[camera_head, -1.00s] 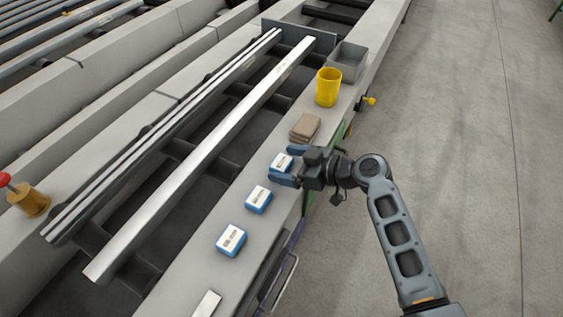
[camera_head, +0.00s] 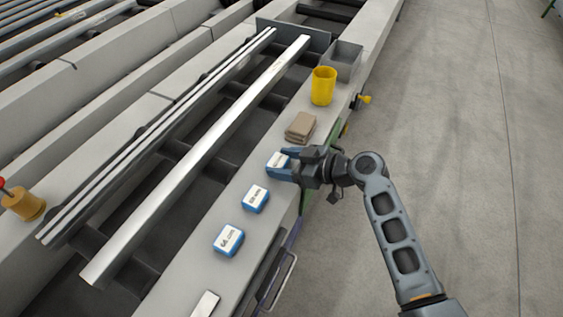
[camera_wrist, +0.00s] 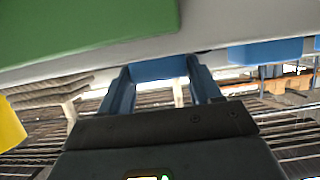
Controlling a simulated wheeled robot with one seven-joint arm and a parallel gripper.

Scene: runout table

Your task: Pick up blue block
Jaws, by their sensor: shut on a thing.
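Three blue blocks with white label tops are in a row on the grey ledge in the head view. The far one (camera_head: 277,160) is between the fingers of my gripper (camera_head: 283,164). In the wrist view the blue block (camera_wrist: 160,69) spans the gap between both fingertips, and my gripper (camera_wrist: 160,85) is shut on it. Whether it is clear of the ledge I cannot tell. The middle block (camera_head: 256,198) and the near block (camera_head: 228,240) stand free on the ledge, closer to the camera.
A folded brown cloth (camera_head: 300,127) lies just beyond the gripped block. Behind it stand a yellow cup (camera_head: 323,87) and a grey bin (camera_head: 345,60). A long metal bar (camera_head: 200,157) runs along the left. Open floor (camera_head: 450,150) is on the right.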

